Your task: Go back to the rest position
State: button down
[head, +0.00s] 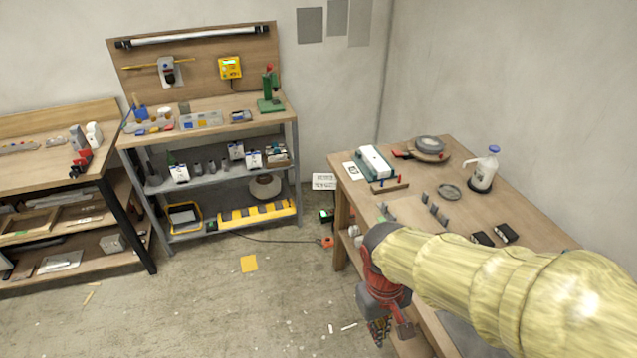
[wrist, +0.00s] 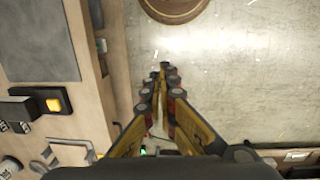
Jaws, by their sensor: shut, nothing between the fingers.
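My gripper (head: 379,331) hangs at the end of my arm, pointing down, in front of the near left edge of the right wooden table (head: 545,232). In the wrist view my gripper (wrist: 157,77) has its two fingers meeting at the tips, with nothing between them. The floor shows beyond the fingertips. My arm, in a pale yellow sleeve, covers the near part of the right table in the head view.
A shelved workbench (head: 200,107) stands at the back, another bench (head: 88,150) at left. A yellow square (head: 249,263) lies on the floor, which is mostly clear.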

jog(key=s+d+r+m+t, duration=0.1)
jog(key=s+d+r+t, duration=0.1)
jog(key=r, duration=0.5)
jog(key=s+d+r+m+t+y, duration=0.1)
jog(key=d+r+m+t, duration=0.1)
jog(key=d+r+t, duration=0.2)
notch_tip(320, 180, up, 3)
jog(key=shift+s+r+m, duration=0.15)
jog(key=shift+s+m, duration=0.15)
jog(key=shift+s, duration=0.05)
jog(key=shift+d, duration=0.15)
